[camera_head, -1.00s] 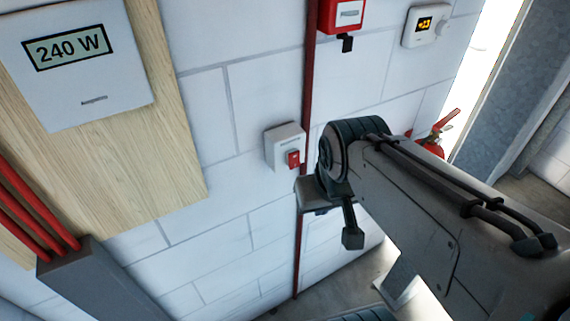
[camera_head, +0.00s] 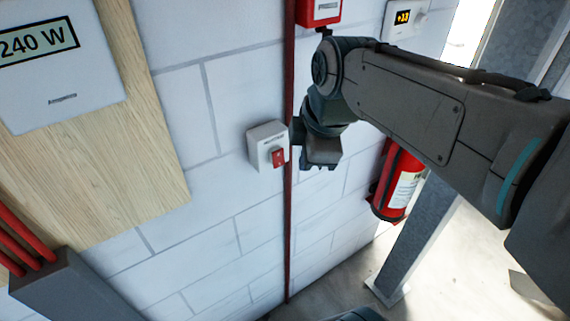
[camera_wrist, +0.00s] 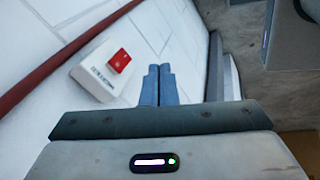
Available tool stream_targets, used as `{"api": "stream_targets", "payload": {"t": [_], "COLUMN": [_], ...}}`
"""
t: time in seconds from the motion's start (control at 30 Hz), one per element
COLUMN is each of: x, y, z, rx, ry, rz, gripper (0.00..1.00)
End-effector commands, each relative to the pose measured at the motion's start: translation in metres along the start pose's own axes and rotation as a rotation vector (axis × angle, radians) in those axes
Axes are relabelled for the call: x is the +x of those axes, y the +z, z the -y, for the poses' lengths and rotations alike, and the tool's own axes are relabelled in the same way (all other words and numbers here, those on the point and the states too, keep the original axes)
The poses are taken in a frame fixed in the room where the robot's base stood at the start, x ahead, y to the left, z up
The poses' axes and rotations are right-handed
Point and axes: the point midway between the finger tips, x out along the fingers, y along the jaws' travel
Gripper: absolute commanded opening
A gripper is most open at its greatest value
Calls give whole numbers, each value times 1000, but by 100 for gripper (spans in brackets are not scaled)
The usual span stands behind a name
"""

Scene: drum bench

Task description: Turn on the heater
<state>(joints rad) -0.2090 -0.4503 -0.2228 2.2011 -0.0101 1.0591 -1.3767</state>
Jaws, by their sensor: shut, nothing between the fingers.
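A white switch box (camera_head: 265,140) with a red rocker (camera_head: 278,157) is on the white block wall, left of the red vertical pipe. It also shows in the wrist view (camera_wrist: 95,75), with its red rocker (camera_wrist: 119,61) facing out; its label is too small to read surely. My gripper (camera_head: 320,160) is near the wall just right of the box in the head view, its fingertips hard to make out. In the wrist view my gripper's two blue-grey fingers (camera_wrist: 158,72) are together and empty, beside the box and apart from the rocker. No heater is clearly identifiable.
A meter reading 240 W (camera_head: 50,60) hangs on a wooden board at left. A red box (camera_head: 320,10) and a white thermostat (camera_head: 405,20) are on the wall above my arm. A fire extinguisher (camera_head: 405,185) hangs at right, behind my arm. The red pipe (camera_head: 288,220) runs down the wall.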

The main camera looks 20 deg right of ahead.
Motion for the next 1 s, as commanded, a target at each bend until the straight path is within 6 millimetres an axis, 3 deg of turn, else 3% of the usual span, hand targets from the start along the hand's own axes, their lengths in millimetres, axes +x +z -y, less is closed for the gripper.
{"api": "stream_targets", "payload": {"t": [0.13,0.33,0.77,1.0], "x": [-3,-7,-8,14], "y": [0,2,2,2], "z": [-14,-24,-26,-25], "rx": [-263,-468,-511,-510], "ry": [-4,-8,-8,-13], "rz": [-9,-15,-16,-15], "gripper": [0,0,0,0]}}
